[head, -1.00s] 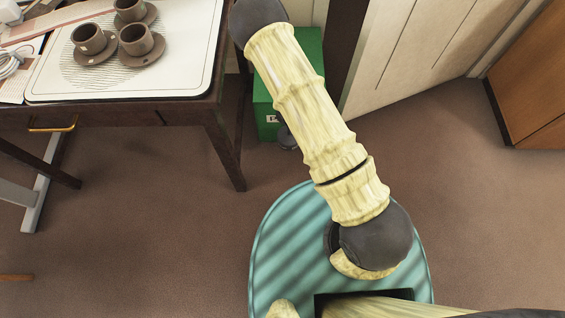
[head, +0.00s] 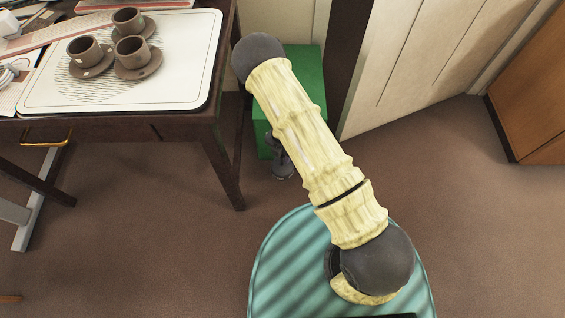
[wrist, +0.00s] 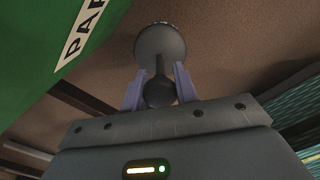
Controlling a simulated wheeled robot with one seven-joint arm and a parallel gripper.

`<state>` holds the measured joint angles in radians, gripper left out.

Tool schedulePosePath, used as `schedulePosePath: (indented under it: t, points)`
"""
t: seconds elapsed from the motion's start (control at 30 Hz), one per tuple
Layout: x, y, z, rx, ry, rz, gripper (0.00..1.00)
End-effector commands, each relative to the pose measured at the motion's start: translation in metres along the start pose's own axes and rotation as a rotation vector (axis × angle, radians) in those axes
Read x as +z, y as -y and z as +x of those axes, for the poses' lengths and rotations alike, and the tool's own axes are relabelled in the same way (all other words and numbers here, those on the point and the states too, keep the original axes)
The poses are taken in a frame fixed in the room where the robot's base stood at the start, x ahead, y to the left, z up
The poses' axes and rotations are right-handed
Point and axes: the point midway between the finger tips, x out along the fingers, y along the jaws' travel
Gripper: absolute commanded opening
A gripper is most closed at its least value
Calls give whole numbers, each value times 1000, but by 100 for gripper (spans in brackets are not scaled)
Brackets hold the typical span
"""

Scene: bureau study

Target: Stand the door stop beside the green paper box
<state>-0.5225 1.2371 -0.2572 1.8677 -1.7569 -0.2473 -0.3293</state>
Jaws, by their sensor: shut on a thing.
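The door stop (wrist: 160,45) is dark grey, with a wide round end and a narrower knobbed end. In the wrist view my gripper (wrist: 159,85) has its two purple fingers shut on the narrow end. In the head view the door stop (head: 283,170) shows below my arm, in front of the green paper box (head: 313,75). It looks upright and close to the floor; I cannot tell whether it touches. The box stands on the floor beside the desk, partly hidden by my arm. Its green side with a white label also shows in the wrist view (wrist: 35,45).
A dark wooden desk (head: 222,165) stands to the left, its leg close to the box. It carries a white tray (head: 150,98) with brown cups on saucers. A cream panel (head: 400,65) is at the right. Brown carpet (head: 460,210) is clear at the right.

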Motion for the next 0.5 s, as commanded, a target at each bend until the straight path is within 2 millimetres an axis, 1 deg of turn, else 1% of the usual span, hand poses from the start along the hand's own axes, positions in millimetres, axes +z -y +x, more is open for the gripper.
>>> schedulePosePath:
  t: [0.03, 0.2, 0.3, 0.5]
  points:
    - [1, 0, 13, 1, 1, 1, 0]
    - [1, 0, 38, 1, 0, 3, 0]
    - [1, 0, 44, 1, 1, 2, 0]
    - [1, 0, 44, 1, 2, 1, 0]
